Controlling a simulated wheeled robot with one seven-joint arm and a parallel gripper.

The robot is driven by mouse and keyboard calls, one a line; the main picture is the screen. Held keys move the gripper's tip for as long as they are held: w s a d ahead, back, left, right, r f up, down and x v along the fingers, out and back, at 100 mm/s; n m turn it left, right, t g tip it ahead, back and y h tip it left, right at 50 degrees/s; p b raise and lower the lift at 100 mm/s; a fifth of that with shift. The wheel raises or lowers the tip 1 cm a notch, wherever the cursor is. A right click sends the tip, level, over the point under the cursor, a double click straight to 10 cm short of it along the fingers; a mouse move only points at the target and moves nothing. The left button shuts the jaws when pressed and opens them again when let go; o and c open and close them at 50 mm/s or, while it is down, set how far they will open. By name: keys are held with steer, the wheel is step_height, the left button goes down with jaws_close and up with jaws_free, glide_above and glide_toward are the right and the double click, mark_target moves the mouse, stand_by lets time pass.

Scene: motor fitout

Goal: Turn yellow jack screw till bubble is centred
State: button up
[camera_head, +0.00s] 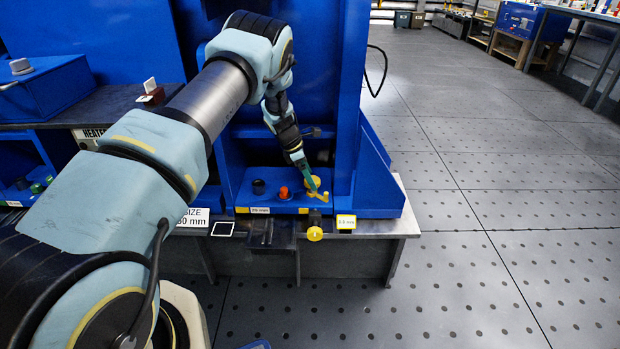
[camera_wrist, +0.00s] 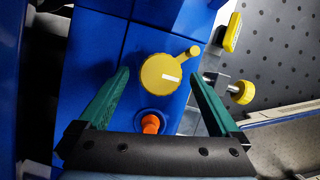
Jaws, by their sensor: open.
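In the head view, my gripper (camera_head: 312,184) reaches down at the cap. A second yellow knob (camera_wrist: 241,92), on a metal stem, also shows at the bench front (camera_head: 315,233). I cannot make out a bubble.
An orange plug (camera_wrist: 151,124) in a blue ring stands close to the cap, near my gripper's palm. A black plug (camera_head: 258,187) stands further left. Blue walls enclose the bay; the floor at right is clear.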

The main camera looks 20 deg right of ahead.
steer(key=shift+d+f, duration=0.1)
steer(key=shift+f, duration=0.2)
steer(key=c, duration=1.4)
steer(key=m+b, duration=0.1)
steer(key=m+g+b, duration=0.1)
steer(key=m, duration=0.1)
steer(key=shift+w+d+f, duration=0.1)
steer(key=shift+f, duration=0.1)
steer(key=shift+r+m+g+y+b, duration=0.15)
steer(key=shift+m+g+y+b, duration=0.3)
steer(key=shift+m, duration=0.45)
